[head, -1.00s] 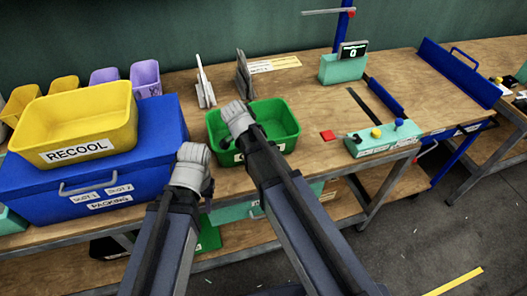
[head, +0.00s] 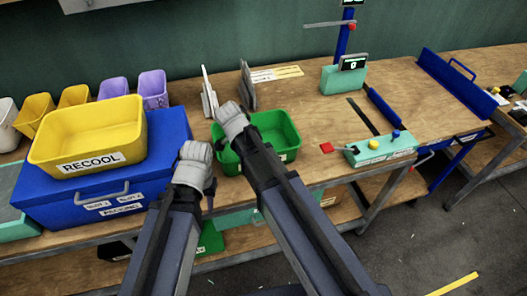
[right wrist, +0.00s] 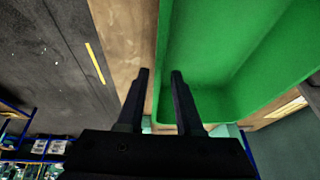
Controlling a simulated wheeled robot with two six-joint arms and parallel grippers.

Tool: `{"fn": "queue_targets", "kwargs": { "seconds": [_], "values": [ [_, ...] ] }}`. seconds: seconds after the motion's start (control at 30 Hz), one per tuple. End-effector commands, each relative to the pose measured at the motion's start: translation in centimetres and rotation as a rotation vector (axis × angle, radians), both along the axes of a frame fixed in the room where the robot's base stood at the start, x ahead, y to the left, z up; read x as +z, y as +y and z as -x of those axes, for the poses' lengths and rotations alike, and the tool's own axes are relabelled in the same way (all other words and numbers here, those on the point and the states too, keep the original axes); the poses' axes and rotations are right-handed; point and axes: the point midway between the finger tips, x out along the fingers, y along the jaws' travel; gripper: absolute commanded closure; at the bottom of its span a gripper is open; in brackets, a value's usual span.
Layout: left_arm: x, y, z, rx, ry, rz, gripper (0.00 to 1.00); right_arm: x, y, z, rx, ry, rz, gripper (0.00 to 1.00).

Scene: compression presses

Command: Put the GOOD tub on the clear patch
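The green tub (head: 284,133) stands on the wooden bench, apparently empty, with a label on its front mostly hidden by my right arm. I take it as the GOOD tub. In the right wrist view its near wall (right wrist: 164,50) runs between the two spread fingers of my right gripper (right wrist: 160,72). One finger is over the wood side, the other over the inside; contact cannot be told. In the head view my right arm hides that gripper. My left gripper (head: 209,198) hangs at the bench's front edge, its fingers too small to read. I cannot single out a marked clear patch.
A yellow RECOOL tub (head: 88,130) sits on the blue PACKING box (head: 100,195) at the left. Grey upright plates (head: 247,86) stand behind the green tub. A red square (head: 326,148) and a teal control box (head: 381,150) are to its right. Bare bench (head: 310,105) lies between.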

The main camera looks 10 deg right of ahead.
Motion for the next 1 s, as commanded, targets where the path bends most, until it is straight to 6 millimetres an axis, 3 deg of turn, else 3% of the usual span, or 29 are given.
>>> {"fn": "queue_targets", "kwargs": {
  "seconds": [0.03,0.1,0.33,0.8,1.0],
  "values": [
    [1.7,0.0,0.0,0.000,0.000,0.000,0.65,1.7,0.4,0.1,0.002,0.001,0.000,0.65],
    [2.7,0.0,0.0,0.000,0.000,0.000,0.65,2.7,0.8,0.2,0.002,0.001,0.000,0.65],
    [5.2,0.0,0.0,0.000,0.000,0.000,0.65,5.2,2.0,0.4,0.001,-0.001,0.000,0.65],
    [5.3,0.0,0.0,0.000,0.000,0.000,0.65,5.3,2.2,0.7,0.014,0.007,-0.002,0.65],
    [5.3,0.0,0.0,0.000,0.000,0.000,0.65,4.9,2.8,2.8,0.272,0.121,-0.026,0.65]
  ]
}}
